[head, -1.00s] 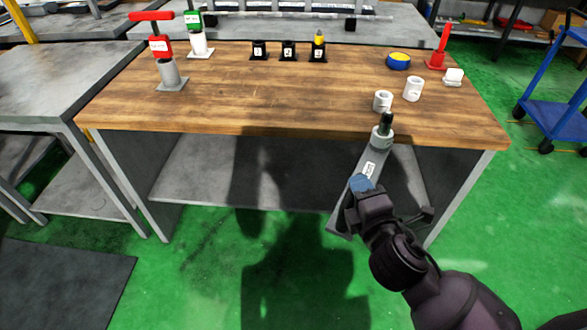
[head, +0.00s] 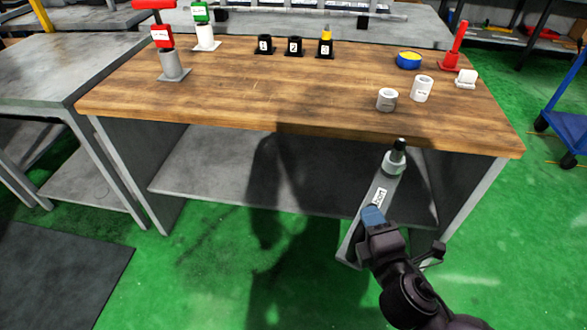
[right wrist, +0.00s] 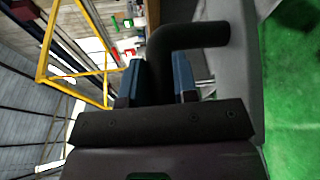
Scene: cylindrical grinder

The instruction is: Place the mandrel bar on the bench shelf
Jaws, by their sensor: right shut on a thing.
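The mandrel bar (head: 377,197) is a grey, labelled length with a pale collar and black tip at its upper end. My right gripper (head: 372,216) has blue fingertips and is shut on it, with the bar angled up and right in front of the bench. In the right wrist view a dark bent part sits between the blue fingers (right wrist: 158,82). The bench shelf (head: 230,180) is the grey board under the wooden top; its right part is partly hidden behind the bar. My left gripper is not in view.
The wooden bench top (head: 220,100) overhangs the shelf. The bench's right leg (head: 465,200) stands beyond the bar. The visible left and middle of the shelf are bare. White rings (head: 422,88), a blue bowl (head: 409,60) and red stands stand on top.

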